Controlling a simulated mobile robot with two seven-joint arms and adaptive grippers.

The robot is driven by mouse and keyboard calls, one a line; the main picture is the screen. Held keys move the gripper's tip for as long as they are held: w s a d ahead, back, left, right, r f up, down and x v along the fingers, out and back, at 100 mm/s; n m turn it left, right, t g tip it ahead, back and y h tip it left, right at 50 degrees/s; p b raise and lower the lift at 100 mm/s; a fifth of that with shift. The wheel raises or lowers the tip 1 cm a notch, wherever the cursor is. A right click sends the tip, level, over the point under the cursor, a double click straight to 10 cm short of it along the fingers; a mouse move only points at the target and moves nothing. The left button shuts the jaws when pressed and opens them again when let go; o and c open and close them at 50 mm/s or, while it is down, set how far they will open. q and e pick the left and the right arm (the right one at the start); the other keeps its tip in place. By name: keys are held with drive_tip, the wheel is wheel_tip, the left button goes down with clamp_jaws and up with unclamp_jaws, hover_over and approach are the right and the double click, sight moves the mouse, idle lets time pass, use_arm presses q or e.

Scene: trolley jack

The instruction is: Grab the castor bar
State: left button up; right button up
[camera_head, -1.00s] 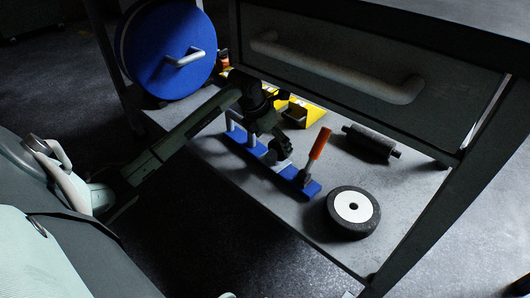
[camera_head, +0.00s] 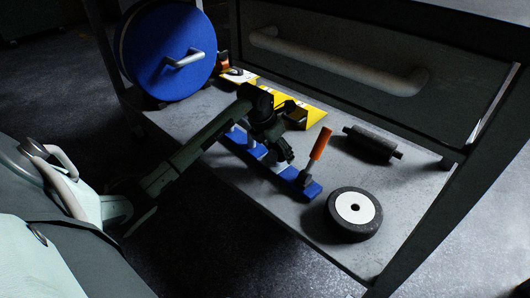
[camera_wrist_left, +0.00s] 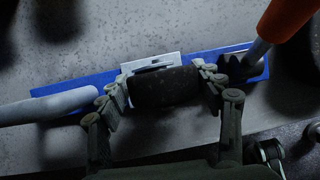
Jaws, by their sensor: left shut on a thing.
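The castor bar (camera_head: 235,139) is a long blue bar lying on the grey shelf, with an orange-tipped lever (camera_head: 318,145) standing at its right end. In the left wrist view the blue bar (camera_wrist_left: 60,88) runs across the picture, with a white bracket (camera_wrist_left: 152,62) and a dark roller (camera_wrist_left: 165,86) at its middle. My left gripper (camera_head: 278,158) reaches in from the left over the bar. Its fingers (camera_wrist_left: 163,92) are shut on both sides of the dark roller, which hides part of the bar. My right gripper is not in view.
A drawer with a long handle (camera_head: 335,62) overhangs the shelf (camera_head: 300,225). A blue disc (camera_head: 165,75) stands back left. Yellow blocks (camera_head: 305,110) lie behind the bar, a dark roller with an axle (camera_head: 372,143) and a black-and-white wheel (camera_head: 354,213) to its right.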

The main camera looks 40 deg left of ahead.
use_arm(q)
drive_tip(key=c, duration=1)
drive_tip(key=shift+o, duration=0.2)
drive_tip(key=shift+w+r, duration=0.1)
drive_tip(key=shift+r, duration=0.05)
